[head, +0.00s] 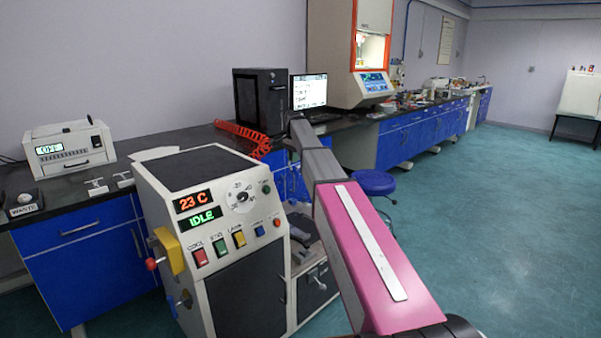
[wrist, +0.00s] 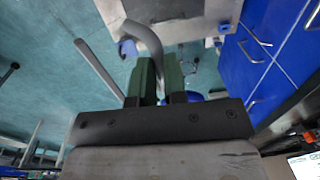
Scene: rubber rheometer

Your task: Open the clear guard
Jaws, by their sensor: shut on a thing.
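In the wrist view my gripper (wrist: 160,72) has its green fingers closed on a curved grey bar (wrist: 149,38), which looks like a handle. The bar bends up and left towards a pale machine part (wrist: 196,30) at the top. I cannot make out the clear guard's panel in either view, so I cannot tell how far open it stands. In the head view the machine (head: 225,180) reads 23 C and IDLE. My pink and grey arm passes to its right, and the gripper itself does not show there.
A blue stool (head: 374,182) stands just beyond my arm. The bench at the back holds a black computer case (head: 260,98), a monitor (head: 308,91) and a coiled red hose (head: 243,134). A yellow part (head: 168,250) juts from the machine's left side. The floor at right is clear.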

